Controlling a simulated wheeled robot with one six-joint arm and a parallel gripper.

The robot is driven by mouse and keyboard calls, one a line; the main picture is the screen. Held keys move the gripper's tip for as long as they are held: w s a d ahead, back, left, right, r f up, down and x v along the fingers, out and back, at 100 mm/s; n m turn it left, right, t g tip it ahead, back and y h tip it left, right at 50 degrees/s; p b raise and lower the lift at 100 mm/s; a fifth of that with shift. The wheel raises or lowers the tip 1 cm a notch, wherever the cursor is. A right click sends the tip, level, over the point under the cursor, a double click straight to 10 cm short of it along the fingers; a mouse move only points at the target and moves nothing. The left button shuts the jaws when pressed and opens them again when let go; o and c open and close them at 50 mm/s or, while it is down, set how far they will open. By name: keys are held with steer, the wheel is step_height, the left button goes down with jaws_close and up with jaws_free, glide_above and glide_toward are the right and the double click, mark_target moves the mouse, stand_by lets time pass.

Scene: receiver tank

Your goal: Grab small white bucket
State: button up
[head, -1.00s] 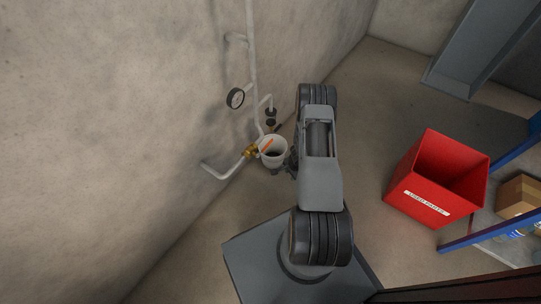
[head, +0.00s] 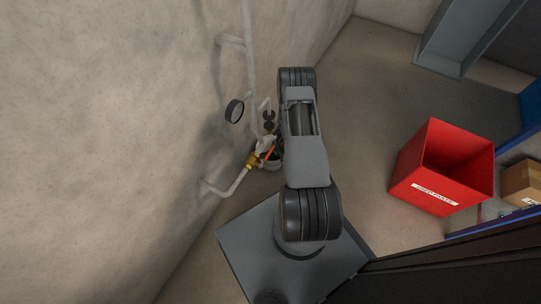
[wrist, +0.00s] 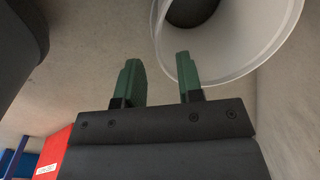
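The small white bucket (head: 271,165) is by the wall under the brass valve with an orange handle (head: 267,152); my arm and the pipework partly hide it. In the wrist view the bucket (wrist: 238,45) fills the upper right, its wide rim towards the camera and a dark round area inside. My gripper (wrist: 157,68) shows two green fingers spread apart with nothing between their tips. The right finger overlaps the near rim in the picture; I cannot tell whether it touches. The left finger is outside the bucket.
White pipes (head: 235,185) and a round gauge (head: 234,111) stand out from the concrete wall close to the bucket. A red bin (head: 435,190) stands on the floor to the right, near a blue-framed shelf with a cardboard box (head: 520,183). The floor between is open.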

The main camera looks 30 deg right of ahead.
mark_target(273, 163)
steer(key=f, duration=0.3)
steer(key=f+b, duration=0.1)
steer(key=f, duration=0.1)
steer(key=shift+w+f, duration=0.1)
steer(key=shift+w, duration=0.3)
steer(key=shift+c, duration=0.3)
jaws_close()
